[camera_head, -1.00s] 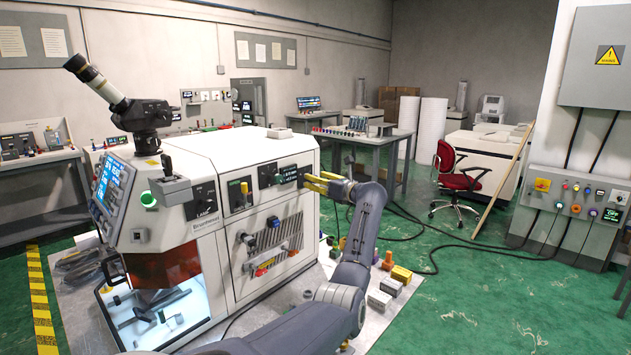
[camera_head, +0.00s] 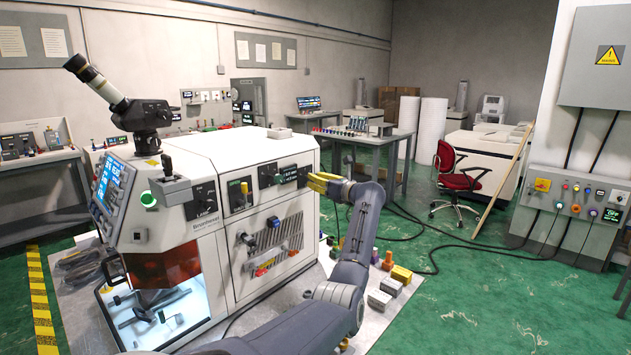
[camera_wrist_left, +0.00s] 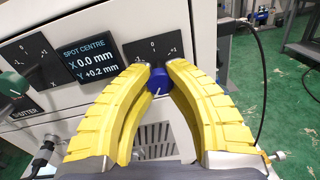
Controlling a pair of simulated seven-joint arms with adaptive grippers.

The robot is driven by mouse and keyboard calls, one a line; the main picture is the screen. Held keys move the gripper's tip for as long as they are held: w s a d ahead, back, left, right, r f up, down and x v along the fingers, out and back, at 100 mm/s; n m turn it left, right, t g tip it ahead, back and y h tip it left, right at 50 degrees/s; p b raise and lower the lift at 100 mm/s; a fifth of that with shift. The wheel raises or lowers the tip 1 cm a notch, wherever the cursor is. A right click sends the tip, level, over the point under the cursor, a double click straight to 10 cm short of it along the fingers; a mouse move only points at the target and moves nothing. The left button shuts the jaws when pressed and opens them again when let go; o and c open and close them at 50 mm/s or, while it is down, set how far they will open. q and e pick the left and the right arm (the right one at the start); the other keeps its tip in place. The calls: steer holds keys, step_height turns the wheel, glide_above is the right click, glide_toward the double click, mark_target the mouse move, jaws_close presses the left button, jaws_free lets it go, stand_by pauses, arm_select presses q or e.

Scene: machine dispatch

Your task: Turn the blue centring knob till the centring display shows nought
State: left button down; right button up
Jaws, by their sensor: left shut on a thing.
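The blue centring knob (camera_wrist_left: 159,82) sits on a black dial plate on the white machine's side panel. My left gripper (camera_head: 311,181) has yellow fingers; in the left wrist view (camera_wrist_left: 160,78) they are shut around the knob. A pale pointer mark shows on the knob's face. The spot centre display (camera_wrist_left: 91,64) is left of the knob and reads X 0.0 mm and Y +0.2 mm. It is small in the head view (camera_head: 288,172). The knob is hidden by the fingers in the head view. My right gripper is out of view.
A green shutter handle (camera_wrist_left: 14,84) is left of the display. The white machine (camera_head: 215,245) carries another panel with a blue handle (camera_head: 273,222) below. Small coloured blocks (camera_head: 400,274) lie on the floor plate at right. A red chair (camera_head: 459,178) stands farther back.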

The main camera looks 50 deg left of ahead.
arm_select(q)
steer(key=shift+r, duration=0.1)
steer(key=shift+m, duration=1.4)
steer(key=c, duration=1.1)
jaws_free()
steer(key=shift+c, duration=0.2)
steer(key=shift+d, duration=0.15)
steer(key=w+d, duration=0.1)
steer(key=d, duration=1)
steer(key=shift+d, duration=0.35)
steer(key=shift+d, duration=0.1)
